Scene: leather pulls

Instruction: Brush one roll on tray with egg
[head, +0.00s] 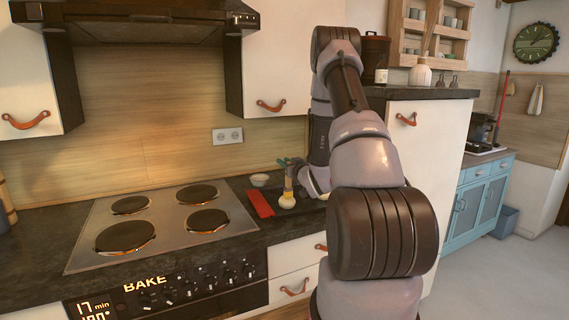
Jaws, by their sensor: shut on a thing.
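My gripper (288,163) is at the back of the dark counter, right of the stove, partly hidden by my own arm. It is shut on a small upright brush (289,184), which looks yellowish. Just below the brush is a pale, rounded roll (287,203). The brush's lower end overlaps the roll in the picture; I cannot tell whether they touch. The roll seems to lie on a dark surface, and the tray's outline is hard to make out. A small pale bowl (260,180) stands behind and to the left; its contents are too small to see.
A flat red item (260,203) lies left of the roll. The stove (165,222) with dark hotplates is further left, above an oven showing BAKE. A tall white cabinet (430,140) stands right of my arm. Wall cabinets and a hood (135,20) hang above.

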